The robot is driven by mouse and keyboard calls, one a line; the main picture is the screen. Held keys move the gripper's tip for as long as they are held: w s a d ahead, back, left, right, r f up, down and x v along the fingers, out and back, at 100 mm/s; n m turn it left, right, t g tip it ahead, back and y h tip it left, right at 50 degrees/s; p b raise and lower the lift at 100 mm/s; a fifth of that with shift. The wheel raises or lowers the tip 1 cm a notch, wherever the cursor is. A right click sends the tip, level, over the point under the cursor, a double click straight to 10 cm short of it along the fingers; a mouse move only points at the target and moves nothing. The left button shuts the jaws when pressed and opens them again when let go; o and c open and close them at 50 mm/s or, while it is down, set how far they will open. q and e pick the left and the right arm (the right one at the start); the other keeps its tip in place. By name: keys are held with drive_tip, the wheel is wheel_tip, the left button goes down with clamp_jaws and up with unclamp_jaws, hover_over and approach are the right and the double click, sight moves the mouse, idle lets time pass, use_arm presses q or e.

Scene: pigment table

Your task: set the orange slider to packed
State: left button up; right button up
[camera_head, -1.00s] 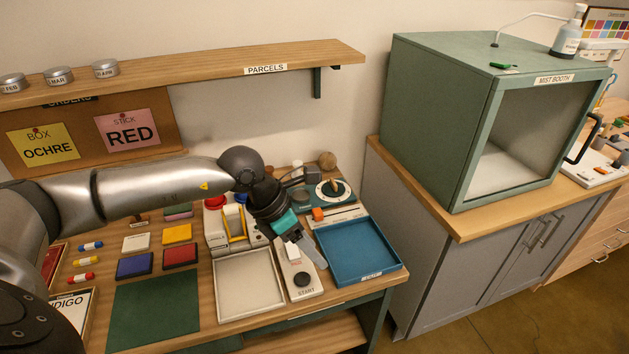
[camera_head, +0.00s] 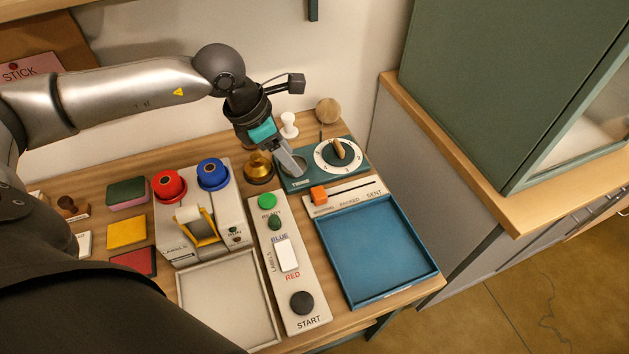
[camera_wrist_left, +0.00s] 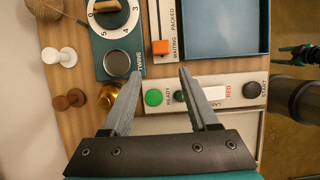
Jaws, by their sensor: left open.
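The orange slider (camera_head: 318,193) sits at the left end of its pale track plate (camera_head: 350,195), by the label that reads WAITING; PACKED is mid-track and SENT at the right end. My left gripper (camera_head: 292,163) is open and empty, over the teal twine panel just behind and left of the slider. In the left wrist view the slider (camera_wrist_left: 161,47) shows beyond and between the two open fingertips (camera_wrist_left: 161,74), apart from them. A dark and teal part at that view's right edge looks like my right gripper (camera_wrist_left: 298,54); its jaws are unclear.
The blue tray (camera_head: 429,262) lies in front of the track. The teal panel holds a dial (camera_head: 338,155). A brass weight (camera_head: 259,168) stands to its left. The button panel (camera_head: 294,325) lies left of the tray.

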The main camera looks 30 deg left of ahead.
sight(318, 192)
use_arm(q)
drive_tip(key=b+x, duration=0.1)
drive_tip(key=x, duration=1.2)
drive_tip(key=shift+d+f, duration=0.15)
drive_tip(key=shift+f, duration=0.1)
drive_tip(key=shift+w+d+f+b, duration=0.2)
drive_tip(key=shift+f+b, duration=0.15)
drive_tip(key=shift+f, duration=0.3)
use_arm(e)
drive_tip(key=shift+s+d+f, duration=0.1)
drive_tip(key=shift+s+f, duration=0.05)
drive_tip(key=shift+f, duration=0.3)
drive_tip(key=shift+s+d+f, duration=0.1)
drive_tip(key=shift+s+f, duration=0.05)
drive_tip(key=shift+f, duration=0.3)
use_arm(q)
clamp_jaws()
